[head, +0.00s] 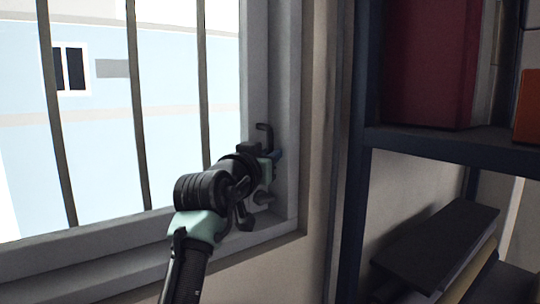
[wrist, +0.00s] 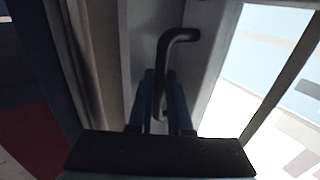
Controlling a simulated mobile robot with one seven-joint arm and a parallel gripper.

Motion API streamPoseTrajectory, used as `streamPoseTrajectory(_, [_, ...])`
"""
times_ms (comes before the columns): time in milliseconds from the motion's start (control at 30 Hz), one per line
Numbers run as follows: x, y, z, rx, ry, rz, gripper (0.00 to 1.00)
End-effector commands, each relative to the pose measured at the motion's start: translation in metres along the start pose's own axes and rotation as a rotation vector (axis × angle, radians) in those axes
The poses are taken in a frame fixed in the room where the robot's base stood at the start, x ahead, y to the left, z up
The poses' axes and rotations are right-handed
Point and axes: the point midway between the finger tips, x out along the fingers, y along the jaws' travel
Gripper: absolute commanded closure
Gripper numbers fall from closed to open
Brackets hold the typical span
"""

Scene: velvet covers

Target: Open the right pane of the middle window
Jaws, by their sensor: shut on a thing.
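The window (head: 284,90) has a grey frame and fills the left of the head view. A black bent handle (head: 266,130) is on its right side; it also shows in the wrist view (wrist: 183,34). My gripper (head: 276,157) reaches the handle from below. In the wrist view, its two blue fingers (wrist: 160,90) stand on either side of the handle's long part and are shut on it. My wrist hides part of the lower frame in the head view. I cannot tell whether the pane is ajar.
Dark vertical bars (head: 138,100) cross the window. A dark blue shelf unit (head: 352,210) stands close on the right, with a red item (head: 430,65), an orange item (head: 527,105) and a dark flat item (head: 437,245). A strip of wall (head: 317,130) separates window and shelf.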

Motion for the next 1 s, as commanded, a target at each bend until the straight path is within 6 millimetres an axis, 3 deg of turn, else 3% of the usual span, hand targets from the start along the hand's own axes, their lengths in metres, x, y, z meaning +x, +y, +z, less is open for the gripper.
streamPoseTrajectory(367, [0.000, 0.000, 0.000, 0.000, 0.001, 0.000, 1.00])
streamPoseTrajectory(567, [-0.013, -0.009, 0.002, 0.000, 0.002, -0.002, 1.00])
streamPoseTrajectory(767, [-0.050, -0.035, 0.006, 0.000, 0.001, -0.006, 1.00])
streamPoseTrajectory(1000, [-0.119, -0.082, 0.006, -0.002, 0.001, -0.010, 1.00])
